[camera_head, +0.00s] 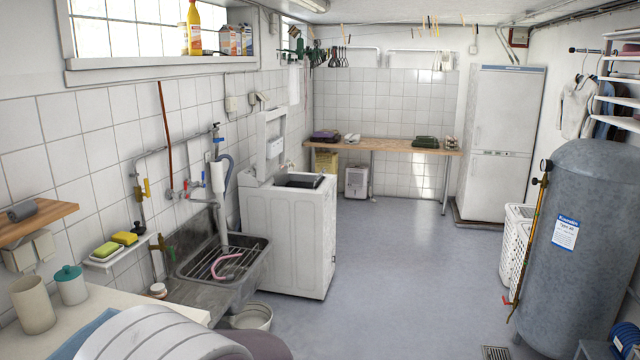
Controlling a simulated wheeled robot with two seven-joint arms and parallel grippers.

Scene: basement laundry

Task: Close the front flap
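A white top-loading washing machine (285,238) stands left of the middle, beyond the sink. Its outer lid (271,137) is raised upright at the back. A dark grey piece (301,181) shows at the opening in its top. It may be a drum flap, but it is too small here to tell which flap it is or how far it is open. Neither of my grippers is in view.
A metal sink (222,262) with a pink hose stands before the machine, with a bucket (251,317) below. A grey tank (577,245) and white baskets (515,245) stand at right. The floor (400,275) between is clear. A wooden table (385,147) stands behind.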

